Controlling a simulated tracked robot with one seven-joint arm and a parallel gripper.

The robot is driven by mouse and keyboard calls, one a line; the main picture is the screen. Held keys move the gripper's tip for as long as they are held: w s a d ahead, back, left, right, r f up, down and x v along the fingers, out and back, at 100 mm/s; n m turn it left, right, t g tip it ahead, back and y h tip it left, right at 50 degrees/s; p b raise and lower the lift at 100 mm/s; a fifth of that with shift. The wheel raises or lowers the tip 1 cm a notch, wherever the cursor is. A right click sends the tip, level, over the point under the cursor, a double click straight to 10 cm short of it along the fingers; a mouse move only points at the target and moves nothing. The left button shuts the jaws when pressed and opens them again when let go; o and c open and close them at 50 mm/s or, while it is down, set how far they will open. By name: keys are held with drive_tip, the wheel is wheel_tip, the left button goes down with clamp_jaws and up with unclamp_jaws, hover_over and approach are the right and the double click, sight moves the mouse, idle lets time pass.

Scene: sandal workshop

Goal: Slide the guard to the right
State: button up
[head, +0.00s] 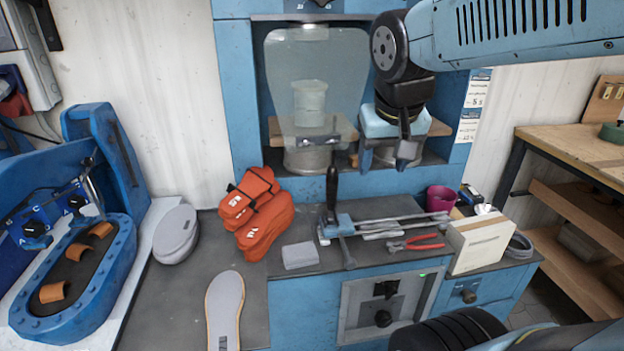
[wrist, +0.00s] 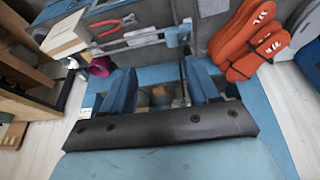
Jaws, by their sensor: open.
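The guard (head: 290,75) is a clear, smoky panel in the head view. It hangs in front of the left part of the blue machine's opening. My gripper (head: 386,158) is to the right of the guard, in front of the right part of the opening, apart from the panel. Its two blue fingers are spread and empty, also in the wrist view (wrist: 161,88). I cannot make out the guard in the wrist view.
A purple cup (head: 440,199) stands to the right. The blue machine frame (head: 237,110) borders the opening at left.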

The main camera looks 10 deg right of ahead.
drive_tip(key=w+a+f+m+g+h, duration=0.1)
drive_tip(key=w+a, duration=0.1)
drive_tip(key=w, duration=0.2)
drive_tip(key=w+a+f+m+h, duration=0.1)
drive_tip(key=w+a, duration=0.1)
drive_tip(key=w, duration=0.2)
drive_tip(key=w+a+f+m+g+h, duration=0.1)
drive_tip(key=w+a+f, duration=0.1)
drive_tip(key=w, duration=0.2)
drive_tip(key=shift+w+a+g+h, duration=0.1)
drive_tip(key=shift+a+g+h, duration=0.2)
drive_tip(key=shift+a, duration=0.05)
clamp_jaws()
drive_tip(key=w+a+f+m+h, duration=0.3)
drive_tip(key=w+a+f, duration=0.5)
drive_tip(key=w+a, duration=0.15)
drive_tip(key=s+d+f, duration=0.1)
drive_tip(key=d+f, duration=0.6)
drive_tip(key=d, duration=0.2)
drive_tip(key=shift+f, duration=0.3)
